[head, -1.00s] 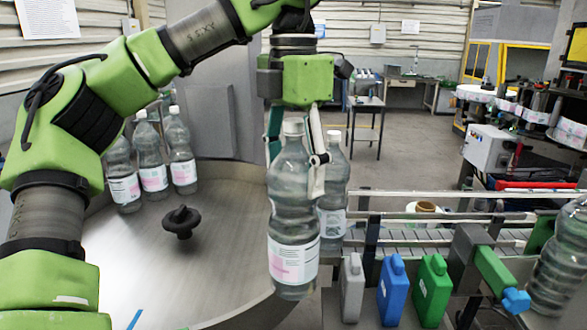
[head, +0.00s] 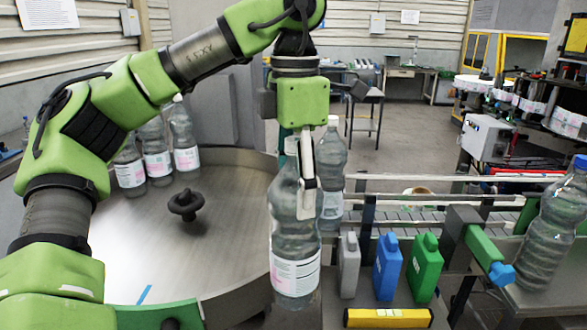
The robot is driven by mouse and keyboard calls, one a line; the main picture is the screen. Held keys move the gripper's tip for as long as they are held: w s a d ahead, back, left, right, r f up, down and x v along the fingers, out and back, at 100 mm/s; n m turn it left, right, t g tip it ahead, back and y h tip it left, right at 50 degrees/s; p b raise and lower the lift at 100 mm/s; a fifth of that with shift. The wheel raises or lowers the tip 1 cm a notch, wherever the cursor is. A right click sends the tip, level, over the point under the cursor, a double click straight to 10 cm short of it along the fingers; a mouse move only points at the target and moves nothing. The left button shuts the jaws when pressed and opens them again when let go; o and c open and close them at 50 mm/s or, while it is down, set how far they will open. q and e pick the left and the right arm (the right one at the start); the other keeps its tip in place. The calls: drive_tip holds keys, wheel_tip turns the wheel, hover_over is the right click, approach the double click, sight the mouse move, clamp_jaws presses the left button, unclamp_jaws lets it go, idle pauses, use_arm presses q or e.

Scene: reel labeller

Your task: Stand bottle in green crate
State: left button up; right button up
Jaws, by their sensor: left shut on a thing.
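My left gripper (head: 306,190) is shut on a clear plastic bottle (head: 296,235) with a white cap and a white and pink label. The bottle is upright, with the gripper coming down from above around its upper part. The finger nearest the camera covers part of the bottle's shoulder and side. Whether the bottle's base touches anything below cannot be told. I cannot make out a green crate in this view. My right gripper is not in view.
Another bottle (head: 331,160) stands just behind the held one. A round metal table (head: 225,225) carries several bottles and a black knob (head: 186,203). Grey, blue (head: 387,268) and green (head: 424,267) flasks stand right, before a railed conveyor (head: 400,214). A blue-capped bottle (head: 552,230) stands far right.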

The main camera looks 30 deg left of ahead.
sight(303, 277)
use_arm(q)
drive_tip(key=s+d+f+m, duration=0.1)
drive_tip(key=f+m, duration=0.3)
drive_tip(key=s+d+f+m, duration=0.1)
drive_tip(key=d+f+m, duration=0.1)
drive_tip(key=f+m, duration=0.3)
drive_tip(key=s+d+f+m, duration=0.1)
drive_tip(key=s+f+m, duration=0.1)
drive_tip(key=f+m, duration=0.2)
drive_tip(key=shift+d+f+m, duration=0.15)
drive_tip(key=shift+f+m, duration=0.2)
drive_tip(key=shift+m, duration=0.35)
drive_tip(key=s+d+f+m, duration=0.1)
drive_tip(key=d+f+m, duration=0.1)
drive_tip(key=f+m, duration=0.4)
drive_tip(key=s+d+f+m, duration=0.2)
drive_tip(key=f+m, duration=0.5)
drive_tip(key=m, duration=0.1)
drive_tip(key=shift+d, duration=0.15)
drive_tip(key=shift+a, duration=0.2)
